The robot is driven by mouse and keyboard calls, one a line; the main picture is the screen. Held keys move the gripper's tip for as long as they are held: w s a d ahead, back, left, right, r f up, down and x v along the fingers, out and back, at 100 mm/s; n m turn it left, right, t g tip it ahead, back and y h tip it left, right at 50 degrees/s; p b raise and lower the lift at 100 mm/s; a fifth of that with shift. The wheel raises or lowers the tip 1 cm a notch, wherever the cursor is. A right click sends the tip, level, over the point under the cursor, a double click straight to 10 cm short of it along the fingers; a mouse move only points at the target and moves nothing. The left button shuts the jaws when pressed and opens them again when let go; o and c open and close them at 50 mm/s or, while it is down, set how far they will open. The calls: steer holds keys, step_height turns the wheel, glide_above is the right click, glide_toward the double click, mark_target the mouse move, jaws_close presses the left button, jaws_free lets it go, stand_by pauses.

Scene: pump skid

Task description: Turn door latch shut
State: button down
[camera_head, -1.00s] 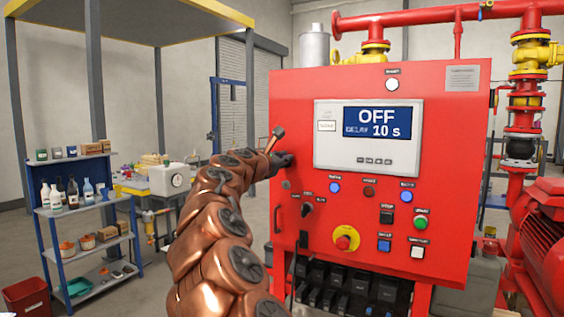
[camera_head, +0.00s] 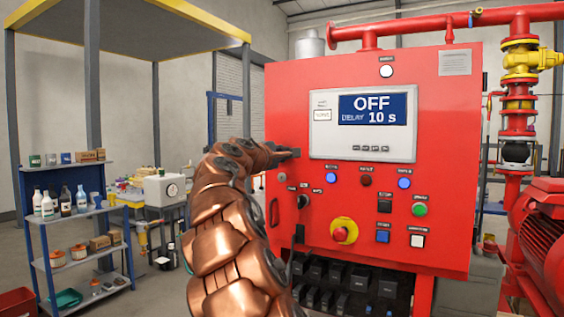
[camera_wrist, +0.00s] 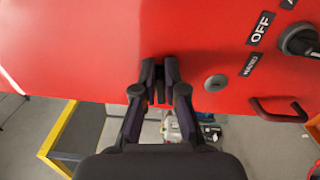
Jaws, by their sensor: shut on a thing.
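The red control cabinet (camera_head: 440,200) stands in front of me with its door face towards me. My gripper (camera_head: 292,153) is at the left part of the door, left of the display, and it also shows in the wrist view (camera_wrist: 160,75). Its two dark fingers are close together at the red surface and shut on a small dark part, which I take for the door latch. The fingers hide most of the latch, so I cannot tell its angle. A round silver lock (camera_wrist: 215,82) sits just right of the fingers in the wrist view.
A dark selector switch (camera_wrist: 300,40) and a door handle (camera_wrist: 280,110) are close by on the door. The display (camera_head: 365,120) reads OFF. A yellow-and-red emergency button (camera_head: 343,231) is lower down. A blue shelf (camera_head: 80,225) stands at the left.

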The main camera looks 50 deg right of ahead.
steer(key=shift+w+f+m+b, duration=0.2)
steer(key=shift+m+b, duration=0.5)
steer(key=shift+m, duration=0.3)
steer(key=shift+a+r, duration=0.1)
steer(key=shift+r, duration=0.05)
steer(key=c, duration=1.2)
jaws_free()
steer(key=shift+c, duration=0.2)
steer(key=v, duration=1.1)
steer(key=shift+s+a+f, duration=0.15)
steer(key=shift+a+f, duration=0.05)
steer(key=shift+a, duration=0.2)
